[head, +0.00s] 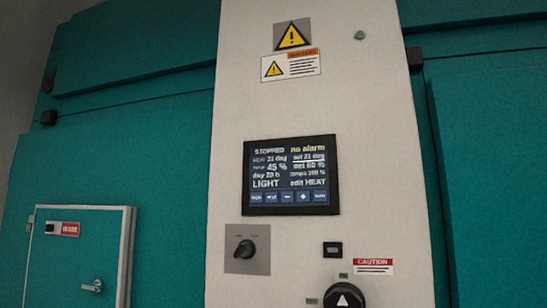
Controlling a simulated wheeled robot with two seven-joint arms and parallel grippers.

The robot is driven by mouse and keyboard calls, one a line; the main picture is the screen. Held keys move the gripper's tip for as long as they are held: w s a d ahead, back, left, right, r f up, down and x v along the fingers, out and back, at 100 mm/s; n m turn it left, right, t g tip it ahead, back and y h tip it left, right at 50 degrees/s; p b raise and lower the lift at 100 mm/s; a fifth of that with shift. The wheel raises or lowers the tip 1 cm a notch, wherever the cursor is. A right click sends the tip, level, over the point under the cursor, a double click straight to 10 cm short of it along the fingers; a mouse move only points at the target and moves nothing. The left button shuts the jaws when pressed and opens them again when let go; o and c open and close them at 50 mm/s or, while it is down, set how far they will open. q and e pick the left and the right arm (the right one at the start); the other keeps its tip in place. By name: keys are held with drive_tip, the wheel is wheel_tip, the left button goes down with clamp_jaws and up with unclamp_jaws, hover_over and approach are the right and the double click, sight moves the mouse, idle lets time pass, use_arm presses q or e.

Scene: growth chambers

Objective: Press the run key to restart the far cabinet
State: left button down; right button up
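The cabinet's control panel (315,115) is a pale upright strip between teal doors. Its dark display (291,165) reads "STOPPED" at upper left and "no alarm" at upper right, with lines of values below. A row of small blue keys (287,197) runs along the display's bottom edge. One shows a minus and one a plus; the other labels are too small to read surely, so I cannot tell which is the run key. Neither of my grippers is in view.
Below the display are a rotary switch (245,250), a small black window (333,250) and a large black knob (344,297), cut by the bottom edge. A small hatch (75,262) with a handle is at lower left. Nothing blocks the display.

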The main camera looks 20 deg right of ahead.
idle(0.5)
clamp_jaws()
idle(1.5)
